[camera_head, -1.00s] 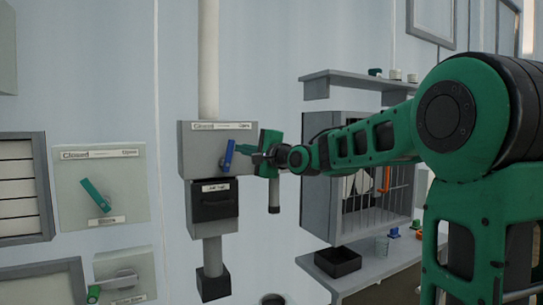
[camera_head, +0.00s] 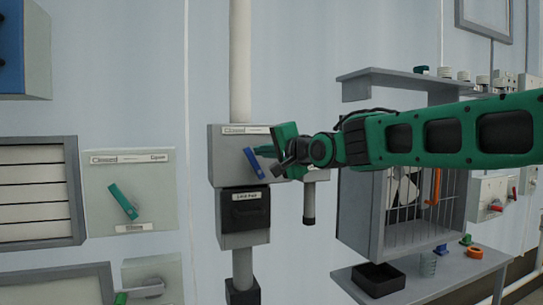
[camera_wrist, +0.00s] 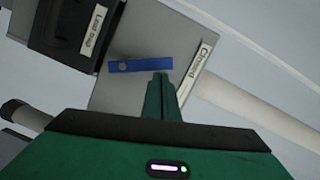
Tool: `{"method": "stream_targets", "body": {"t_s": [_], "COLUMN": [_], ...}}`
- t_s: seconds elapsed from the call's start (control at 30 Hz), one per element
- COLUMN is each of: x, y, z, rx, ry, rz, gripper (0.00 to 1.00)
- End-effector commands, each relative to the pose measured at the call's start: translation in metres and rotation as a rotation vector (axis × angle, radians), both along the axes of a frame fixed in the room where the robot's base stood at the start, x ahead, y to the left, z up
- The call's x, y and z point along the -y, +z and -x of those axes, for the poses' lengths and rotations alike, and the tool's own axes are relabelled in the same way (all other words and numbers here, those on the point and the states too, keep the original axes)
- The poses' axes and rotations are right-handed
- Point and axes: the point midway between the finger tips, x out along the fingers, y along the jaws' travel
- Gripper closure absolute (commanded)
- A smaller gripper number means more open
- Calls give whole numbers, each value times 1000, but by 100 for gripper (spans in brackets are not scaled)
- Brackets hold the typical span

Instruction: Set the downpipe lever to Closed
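The downpipe lever (camera_head: 254,163) is a blue bar on the face of a grey box (camera_head: 228,166) on the white downpipe (camera_head: 240,60). Its free end points up and left, toward the label strip (camera_head: 240,130) that reads Closed at its left. In the wrist view the lever (camera_wrist: 140,65) has its round pivot at the left and its free end close to the Closed label (camera_wrist: 196,75). My gripper (camera_head: 272,150) is beside the lever's free end, on its right. In the wrist view my fingertips (camera_wrist: 162,78) are together at the free end; touching is hard to tell. Nothing shows between them.
A black labelled leaf trap (camera_head: 245,212) sits below the lever box. A panel with a teal lever (camera_head: 123,203) is to the left. A grey barred cabinet (camera_head: 375,222), a shelf (camera_head: 400,84) and a bench with a black tray (camera_head: 378,280) are to the right.

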Motion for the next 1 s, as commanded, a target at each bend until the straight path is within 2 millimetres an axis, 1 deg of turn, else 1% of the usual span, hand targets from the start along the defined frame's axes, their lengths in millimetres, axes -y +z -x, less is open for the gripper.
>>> {"method": "stream_targets", "body": {"t_s": [0.3,0.73,0.87,1.0], "x": [-8,-11,-7,6], "y": [0,0,2,11], "z": [3,4,3,-1], "rx": [0,-1,0,0], "ry": [7,11,12,10], "rz": [-2,-1,-2,-2], "gripper": [100,100,100,100]}}
